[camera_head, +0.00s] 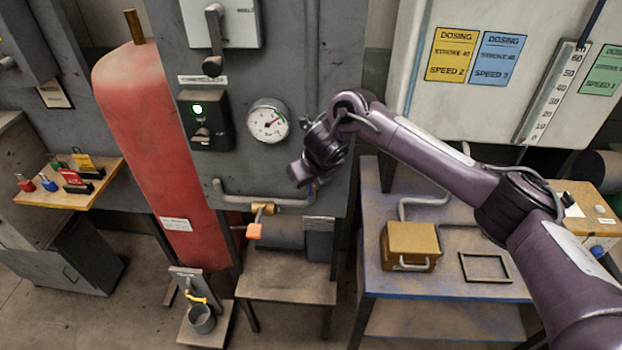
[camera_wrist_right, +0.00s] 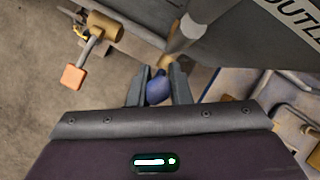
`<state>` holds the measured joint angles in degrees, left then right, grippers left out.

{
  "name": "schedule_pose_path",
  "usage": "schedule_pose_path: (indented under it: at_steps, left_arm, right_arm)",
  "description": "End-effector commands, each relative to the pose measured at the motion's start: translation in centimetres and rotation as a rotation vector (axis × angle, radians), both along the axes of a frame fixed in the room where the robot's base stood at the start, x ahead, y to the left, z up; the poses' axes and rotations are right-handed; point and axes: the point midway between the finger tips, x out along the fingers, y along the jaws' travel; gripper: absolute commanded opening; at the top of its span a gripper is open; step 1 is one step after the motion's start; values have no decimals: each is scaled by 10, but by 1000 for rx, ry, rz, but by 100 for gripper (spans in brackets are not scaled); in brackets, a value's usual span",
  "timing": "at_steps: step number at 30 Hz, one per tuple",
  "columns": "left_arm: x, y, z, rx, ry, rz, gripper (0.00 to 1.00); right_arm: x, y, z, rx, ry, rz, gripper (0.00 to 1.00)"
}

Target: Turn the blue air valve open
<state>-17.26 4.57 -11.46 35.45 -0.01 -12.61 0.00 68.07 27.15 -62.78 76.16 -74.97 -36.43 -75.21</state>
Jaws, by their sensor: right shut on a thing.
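The blue air valve handle (camera_wrist_right: 158,92) shows in the right wrist view, at the end of a short brass fitting (camera_wrist_right: 165,62) under a grey pipe. My right gripper (camera_wrist_right: 160,84) has one finger on each side of the handle and is shut on it. In the head view my right gripper (camera_head: 303,177) is at the right end of the grey pipe (camera_head: 285,201), below the pressure gauge (camera_head: 268,121). The arm and gripper hide most of the valve there. My left gripper is in neither view.
A brass valve (camera_head: 264,208) with an orange handle (camera_head: 254,231) sits on the pipe left of my gripper. A red tank (camera_head: 150,130) stands further left. A bench with a tan box (camera_head: 410,245) is at the right.

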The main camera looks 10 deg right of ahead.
Motion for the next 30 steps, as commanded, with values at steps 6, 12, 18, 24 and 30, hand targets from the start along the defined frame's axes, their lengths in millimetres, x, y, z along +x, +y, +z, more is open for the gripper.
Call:
schedule_pose_path:
  at_steps: [6, 12, 18, 24, 30]
  left_arm:
    - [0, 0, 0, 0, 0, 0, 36]
    - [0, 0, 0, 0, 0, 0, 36]
    - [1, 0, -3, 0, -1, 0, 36]
    - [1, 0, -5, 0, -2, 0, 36]
    - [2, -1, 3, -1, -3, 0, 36]
  right_arm:
    - [0, 1, 1, 3, -2, 2, 28]
    - [0, 1, 0, 2, 0, 1, 33]
    - [-2, 1, 6, 2, -2, 4, 33]
    - [-15, -2, 39, 0, -7, 4, 33]
    - [-28, -4, 65, 0, -5, 4, 33]
